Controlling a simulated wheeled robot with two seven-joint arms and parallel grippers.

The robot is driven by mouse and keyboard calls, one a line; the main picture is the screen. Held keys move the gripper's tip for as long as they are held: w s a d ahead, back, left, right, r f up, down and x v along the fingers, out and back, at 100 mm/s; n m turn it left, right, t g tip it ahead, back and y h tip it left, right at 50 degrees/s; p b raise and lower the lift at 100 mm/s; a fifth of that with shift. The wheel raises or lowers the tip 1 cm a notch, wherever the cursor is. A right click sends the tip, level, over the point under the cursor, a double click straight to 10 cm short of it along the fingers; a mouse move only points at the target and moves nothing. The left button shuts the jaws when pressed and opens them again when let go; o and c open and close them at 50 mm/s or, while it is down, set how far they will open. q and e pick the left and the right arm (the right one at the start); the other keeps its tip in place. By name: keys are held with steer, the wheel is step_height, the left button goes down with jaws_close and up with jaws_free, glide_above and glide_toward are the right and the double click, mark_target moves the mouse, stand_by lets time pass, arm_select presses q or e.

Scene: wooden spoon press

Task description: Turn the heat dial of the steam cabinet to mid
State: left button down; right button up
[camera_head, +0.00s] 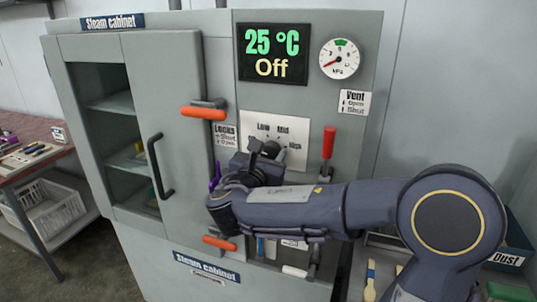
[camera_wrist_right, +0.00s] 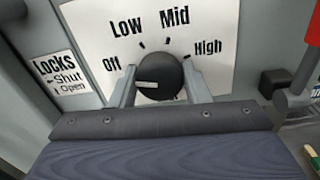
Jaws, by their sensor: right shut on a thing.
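The heat dial (camera_wrist_right: 160,72) is a dark round knob on a white plate (camera_wrist_right: 85,22) marked Off, Low, Mid and High. Its pale mark lies at its left, on the Off side. My right gripper (camera_wrist_right: 160,92) has one finger on each side of the dial and is shut on it. In the head view the gripper (camera_head: 264,152) reaches the dial from below and partly hides the plate. The grey steam cabinet (camera_head: 222,75) has a display (camera_head: 273,54) reading 25 °C and Off. My left gripper is out of view.
Red-orange lock handles (camera_head: 203,112) stick out above and below (camera_head: 219,243) on the left of the panel. A red vent lever (camera_head: 328,142) stands close right of the dial. The cabinet door (camera_head: 180,80) is closed. A pressure gauge (camera_head: 340,58) sits at upper right.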

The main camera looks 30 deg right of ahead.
steer(key=shift+f+b, duration=0.15)
steer(key=shift+b, duration=0.3)
steer(key=m+b, duration=0.4)
steer(key=b, duration=0.1)
steer(key=m+b, duration=0.5)
steer(key=b, duration=0.1)
steer(key=m+b, duration=0.5)
steer(key=b, duration=0.1)
steer(key=shift+f, duration=0.25)
steer(key=m+b, duration=0.2)
steer(key=m, duration=0.1)
steer(key=shift+m+h+b, duration=0.3)
steer(key=shift+r+m+b, duration=0.1)
steer(key=shift+m+b, duration=0.65)
steer(key=shift+m, duration=0.75)
steer(key=o, duration=1)
steer(key=shift+r, duration=0.1)
